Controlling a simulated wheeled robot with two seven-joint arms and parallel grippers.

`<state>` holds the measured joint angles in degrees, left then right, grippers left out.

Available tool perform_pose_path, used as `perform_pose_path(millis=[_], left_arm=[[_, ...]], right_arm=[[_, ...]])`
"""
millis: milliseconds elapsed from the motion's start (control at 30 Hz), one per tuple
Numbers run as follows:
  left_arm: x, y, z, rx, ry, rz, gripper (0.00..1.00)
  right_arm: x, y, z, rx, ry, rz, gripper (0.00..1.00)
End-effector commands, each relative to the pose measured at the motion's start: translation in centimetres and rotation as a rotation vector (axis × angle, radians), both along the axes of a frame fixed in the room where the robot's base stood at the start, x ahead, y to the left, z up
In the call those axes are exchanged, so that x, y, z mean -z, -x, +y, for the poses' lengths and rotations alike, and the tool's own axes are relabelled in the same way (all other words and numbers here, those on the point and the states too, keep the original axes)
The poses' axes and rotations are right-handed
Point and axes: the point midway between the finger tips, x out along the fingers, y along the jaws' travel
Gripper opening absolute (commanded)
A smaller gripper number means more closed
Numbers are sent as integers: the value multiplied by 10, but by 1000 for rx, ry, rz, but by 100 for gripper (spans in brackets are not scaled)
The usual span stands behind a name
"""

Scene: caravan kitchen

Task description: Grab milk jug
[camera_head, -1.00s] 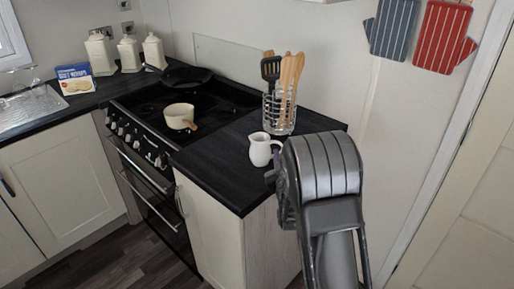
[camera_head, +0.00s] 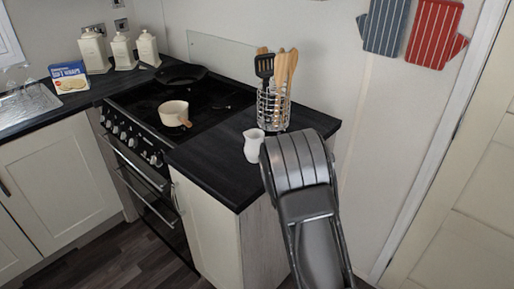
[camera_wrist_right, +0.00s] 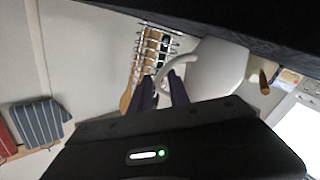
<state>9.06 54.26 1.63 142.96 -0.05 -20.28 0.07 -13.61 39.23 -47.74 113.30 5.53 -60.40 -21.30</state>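The white milk jug (camera_head: 253,148) stands upright near the right front edge of the dark counter, beside the utensil rack. My right gripper's arm comes in from the lower right in the head view and hides the jug's handle and my fingertips. In the right wrist view the jug (camera_wrist_right: 216,72) is close, with its handle curving toward my fingers. My right gripper (camera_wrist_right: 163,88) has its two dark fingers apart, with the handle appearing between them. Whether they touch it is unclear. My left gripper is not in view.
A wire utensil rack (camera_head: 272,110) with wooden and black utensils stands just behind the jug. A cream saucepan (camera_head: 174,113) and a black pan (camera_head: 181,75) sit on the stove. Oven mitts (camera_head: 433,34) hang on the wall. The counter left of the jug is clear.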

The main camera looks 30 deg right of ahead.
Motion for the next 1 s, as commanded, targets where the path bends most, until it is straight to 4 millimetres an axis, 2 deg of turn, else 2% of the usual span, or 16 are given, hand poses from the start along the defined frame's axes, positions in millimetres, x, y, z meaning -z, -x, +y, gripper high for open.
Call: perform_pose_path(millis=[100,233,800,1000], left_arm=[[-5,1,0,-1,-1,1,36],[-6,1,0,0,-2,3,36],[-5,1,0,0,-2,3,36],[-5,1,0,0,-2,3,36]], right_arm=[[-1,-16,-9,0,3,1,22],[0,-25,-13,-1,0,0,22],[0,-25,-13,0,0,0,22],[0,-25,-13,0,0,0,7]])
